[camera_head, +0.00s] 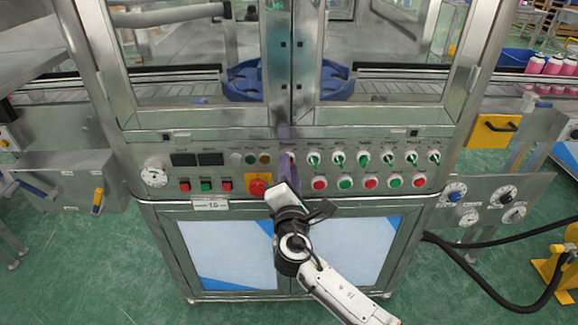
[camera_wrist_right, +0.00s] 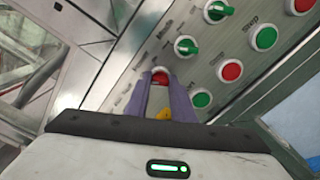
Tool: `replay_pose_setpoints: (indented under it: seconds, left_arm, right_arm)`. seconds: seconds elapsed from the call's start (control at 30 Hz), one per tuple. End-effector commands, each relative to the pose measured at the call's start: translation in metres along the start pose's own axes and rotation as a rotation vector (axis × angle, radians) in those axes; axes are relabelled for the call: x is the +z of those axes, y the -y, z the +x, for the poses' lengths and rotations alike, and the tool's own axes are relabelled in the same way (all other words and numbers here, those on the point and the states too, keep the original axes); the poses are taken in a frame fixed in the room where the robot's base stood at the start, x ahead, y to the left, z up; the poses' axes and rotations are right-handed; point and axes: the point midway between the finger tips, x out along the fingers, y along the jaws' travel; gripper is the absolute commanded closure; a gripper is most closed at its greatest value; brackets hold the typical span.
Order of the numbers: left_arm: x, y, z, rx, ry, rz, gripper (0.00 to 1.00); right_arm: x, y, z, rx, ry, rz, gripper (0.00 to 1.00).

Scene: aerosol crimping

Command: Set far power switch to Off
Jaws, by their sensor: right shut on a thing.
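The control panel (camera_head: 330,142) of the steel machine carries a row of rotary switches with green handles (camera_head: 364,159). The leftmost switch in that row, with a white rim (camera_head: 291,157), is largely hidden by my right gripper (camera_head: 289,165). In the right wrist view a red-centred switch (camera_wrist_right: 160,77) sits between the purple fingertips of my right gripper (camera_wrist_right: 162,86). The gripper is shut on this switch. The angle of its handle cannot be made out. A neighbouring green-handled switch (camera_wrist_right: 187,46) is clear of the fingers. My left gripper is not in view.
A red emergency stop (camera_head: 258,187) on a yellow plate is just left of the gripper. Red and green push buttons (camera_head: 344,183) line up below the switches. Glass doors (camera_head: 390,50) stand above the panel. Black hoses (camera_head: 480,270) run at the lower right.

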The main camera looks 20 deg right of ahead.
Motion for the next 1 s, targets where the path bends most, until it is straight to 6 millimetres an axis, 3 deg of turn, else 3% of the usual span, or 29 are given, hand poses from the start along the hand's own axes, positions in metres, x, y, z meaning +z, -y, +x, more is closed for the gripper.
replay_pose_setpoints:
  seconds: [0.47, 0.5, 0.6, 1.0]
  left_arm:
    - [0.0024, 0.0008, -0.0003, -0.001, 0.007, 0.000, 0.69]
    - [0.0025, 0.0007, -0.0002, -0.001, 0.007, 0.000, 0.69]
    - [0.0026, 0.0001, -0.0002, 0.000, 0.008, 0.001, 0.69]
    - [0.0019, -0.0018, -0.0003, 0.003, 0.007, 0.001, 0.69]
  right_arm:
    - [-0.0008, 0.0002, -0.0002, 0.001, -0.001, -0.019, 1.00]
    - [-0.0008, 0.0002, -0.0002, 0.001, -0.001, -0.019, 0.77]
    - [-0.0006, 0.0002, -0.0002, 0.000, -0.001, -0.019, 0.60]
    - [-0.0007, 0.0003, -0.0077, 0.000, -0.001, -0.016, 0.59]
